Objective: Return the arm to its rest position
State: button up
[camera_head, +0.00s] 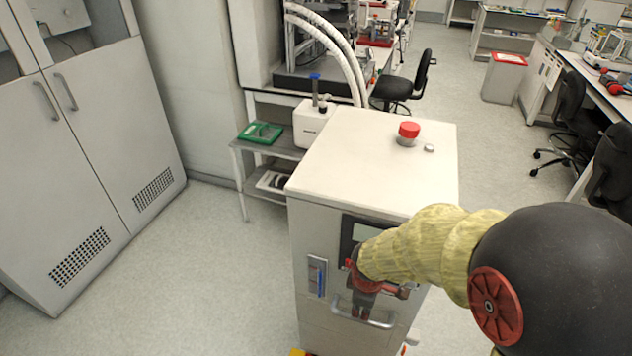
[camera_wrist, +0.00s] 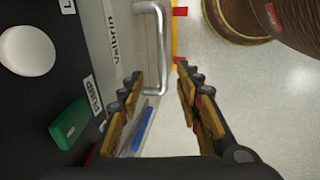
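My arm (camera_head: 430,245), in a yellowish sleeve, reaches in from the right in the head view to the front of a white cabinet-like unit (camera_head: 325,230). My gripper (camera_head: 360,313) points down in front of the unit, at its metal bar handle (camera_head: 343,312). In the wrist view my gripper (camera_wrist: 160,78) has its two fingers apart, with nothing clamped between them. The handle (camera_wrist: 160,50) shows in line with the gap between the fingers. I cannot tell whether a finger touches it.
A red button (camera_head: 409,130) sits on top of the unit. A green switch (camera_wrist: 70,130) and a white knob (camera_wrist: 28,50) are on its panel. Grey lockers (camera_head: 100,140) stand left, and a shelf bench (camera_head: 272,145) is behind. Floor (camera_head: 200,270) left of the unit is clear.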

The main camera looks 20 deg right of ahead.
jog(key=s+a+r+m+t, duration=0.1)
jog(key=s+r+m, duration=0.2)
jog(key=r, duration=0.6)
jog(key=s+a+r+m+t, duration=0.1)
jog(key=s+r+m, duration=0.3)
jog(key=r, duration=0.4)
jog(key=s+a+r+m+t+y, duration=0.1)
jog(key=s+a+r+m, duration=0.2)
jog(key=r, duration=0.6)
jog(key=shift+s+a+r+m+t, duration=0.15)
jog(key=shift+s+r+m+t, duration=0.25)
jog(key=shift+m, duration=0.2)
jog(key=shift+s+f, duration=0.1)
